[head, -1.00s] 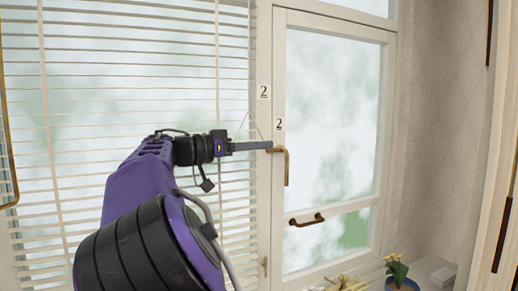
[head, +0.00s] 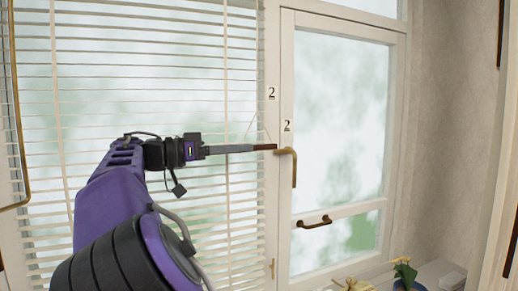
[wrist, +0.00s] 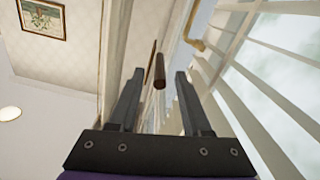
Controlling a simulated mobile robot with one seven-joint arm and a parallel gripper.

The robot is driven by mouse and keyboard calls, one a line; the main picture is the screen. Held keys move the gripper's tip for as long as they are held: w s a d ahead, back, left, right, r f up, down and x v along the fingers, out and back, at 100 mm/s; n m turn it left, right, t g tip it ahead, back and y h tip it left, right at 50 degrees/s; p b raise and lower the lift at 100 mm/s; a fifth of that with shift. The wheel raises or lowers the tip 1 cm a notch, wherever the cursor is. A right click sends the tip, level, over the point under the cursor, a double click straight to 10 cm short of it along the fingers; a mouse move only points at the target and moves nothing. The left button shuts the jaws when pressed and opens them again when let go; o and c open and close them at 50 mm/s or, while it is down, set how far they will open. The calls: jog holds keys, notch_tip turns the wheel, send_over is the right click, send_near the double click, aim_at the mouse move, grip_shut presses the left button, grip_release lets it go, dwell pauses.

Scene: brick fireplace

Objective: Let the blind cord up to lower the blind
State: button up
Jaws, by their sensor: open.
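The white slatted blind (head: 130,75) hangs over the left window in the head view, and its slats also show at the right of the wrist view (wrist: 262,75). Thin cord strands (head: 259,122) slant down beside the blind's right edge toward my gripper's tip. My gripper (head: 253,148) reaches right across the blind, with its fingers apart. A small brown rod-like piece (wrist: 159,72), which looks like the cord's end pull, appears between the fingertips in the wrist view, apart from both fingers. In the head view it shows just beyond the grey finger. Its join to the cord is unclear.
A brass window handle (head: 292,168) is close to the right of my fingertips. A dark pull handle (head: 314,222) is lower on the right window frame. A yellow-flowered plant (head: 404,272) stands at the bottom right. A framed picture (wrist: 42,18) hangs on the wall.

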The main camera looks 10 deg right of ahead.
jog(key=s+a, duration=0.2)
jog(key=a, duration=0.7)
jog(key=shift+a+p, duration=0.35)
